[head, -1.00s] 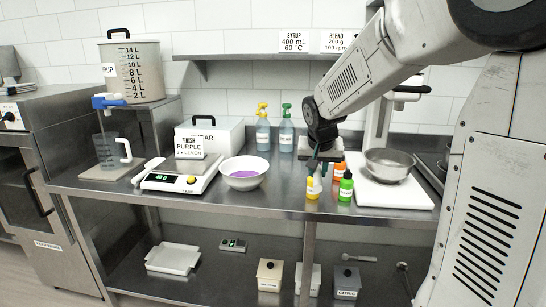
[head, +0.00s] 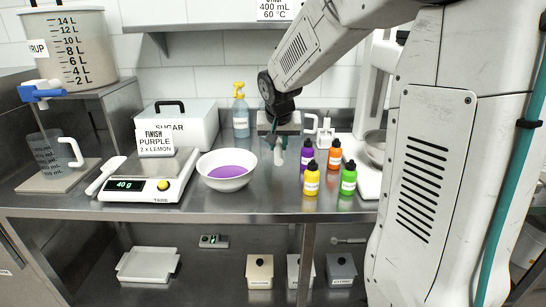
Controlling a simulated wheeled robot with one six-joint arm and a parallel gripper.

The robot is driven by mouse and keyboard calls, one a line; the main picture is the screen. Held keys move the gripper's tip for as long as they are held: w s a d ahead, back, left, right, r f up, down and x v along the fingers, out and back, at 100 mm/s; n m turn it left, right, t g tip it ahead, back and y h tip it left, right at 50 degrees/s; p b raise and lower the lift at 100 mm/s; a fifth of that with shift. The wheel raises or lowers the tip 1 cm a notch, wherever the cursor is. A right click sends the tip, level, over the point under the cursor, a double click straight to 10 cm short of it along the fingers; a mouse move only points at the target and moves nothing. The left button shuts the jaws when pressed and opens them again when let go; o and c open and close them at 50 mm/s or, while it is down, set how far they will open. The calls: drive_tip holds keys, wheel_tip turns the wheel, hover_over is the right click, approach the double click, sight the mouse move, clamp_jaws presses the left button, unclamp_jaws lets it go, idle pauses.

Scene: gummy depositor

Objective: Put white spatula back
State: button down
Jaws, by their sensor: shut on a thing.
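My gripper (head: 279,138) hangs above the counter, right of the white bowl and left of the small bottles. It is shut on a slim thing with a pale lower end (head: 278,156), which points down and appears to be the white spatula. The jaws hide its upper part, and it is small in the picture. A white, spatula-shaped piece (head: 104,176) lies at the left side of the scale.
The bowl (head: 226,162) holds purple liquid beside the scale (head: 150,182), which reads 40 g. Several small bottles, including a yellow one (head: 311,180), stand close right of my gripper. A sprayer (head: 240,115) stands behind. The counter front (head: 255,202) is clear.

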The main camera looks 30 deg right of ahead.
approach(278, 187)
drive_tip(key=shift+w+x, duration=0.2)
drive_tip(key=shift+x, duration=2.5)
drive_tip(key=shift+d+f, duration=0.1)
drive_tip(key=shift+f, duration=0.35)
drive_tip(key=c, duration=1.2)
unclamp_jaws()
drive_tip(key=shift+o, duration=0.2)
drive_tip(key=v, duration=0.7)
drive_tip(key=shift+r, duration=0.35)
drive_tip(key=shift+s, duration=0.15)
